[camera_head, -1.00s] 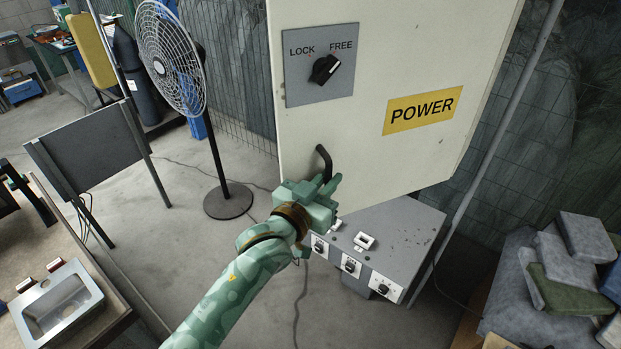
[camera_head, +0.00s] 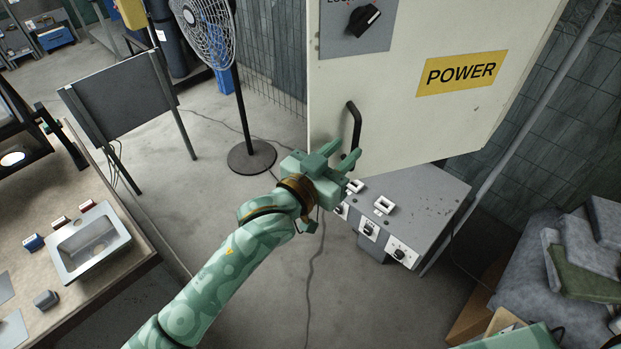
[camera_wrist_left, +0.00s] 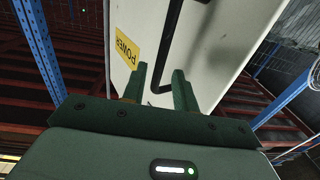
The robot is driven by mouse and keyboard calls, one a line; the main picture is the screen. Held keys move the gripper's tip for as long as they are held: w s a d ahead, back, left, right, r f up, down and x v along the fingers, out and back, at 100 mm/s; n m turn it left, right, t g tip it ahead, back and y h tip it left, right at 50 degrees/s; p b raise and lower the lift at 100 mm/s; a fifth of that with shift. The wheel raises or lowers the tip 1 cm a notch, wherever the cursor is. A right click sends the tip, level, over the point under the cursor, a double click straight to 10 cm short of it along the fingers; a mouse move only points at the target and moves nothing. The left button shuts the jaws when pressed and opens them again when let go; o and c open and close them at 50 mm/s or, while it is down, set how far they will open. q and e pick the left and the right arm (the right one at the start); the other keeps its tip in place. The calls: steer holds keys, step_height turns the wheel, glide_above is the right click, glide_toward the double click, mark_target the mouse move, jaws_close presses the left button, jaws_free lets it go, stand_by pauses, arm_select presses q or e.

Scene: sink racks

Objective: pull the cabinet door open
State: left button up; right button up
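The cream cabinet door (camera_head: 390,110) fills the upper right of the head view, with a yellow POWER label (camera_head: 462,73) and a black knob (camera_head: 363,19) on a grey plate. The knob's white mark points to the upper right. A dark bar handle (camera_head: 355,128) stands near the door's lower left edge. My left gripper (camera_head: 344,153) is open at the handle's lower end. In the left wrist view the handle (camera_wrist_left: 172,45) runs down between the two spread fingers (camera_wrist_left: 159,80); I cannot tell whether they touch it. My right gripper is not in view.
A grey box with switches (camera_head: 425,200) stands below the door. A fan (camera_head: 240,100) and a dark panel on legs (camera_head: 120,98) stand to the left. Grey and green bundles (camera_head: 585,275) lie at right.

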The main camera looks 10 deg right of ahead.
arm_select(q)
steer(key=b+v, duration=0.1)
steer(key=v, duration=1)
steer(key=shift+s, duration=0.15)
steer(key=shift+a, duration=0.1)
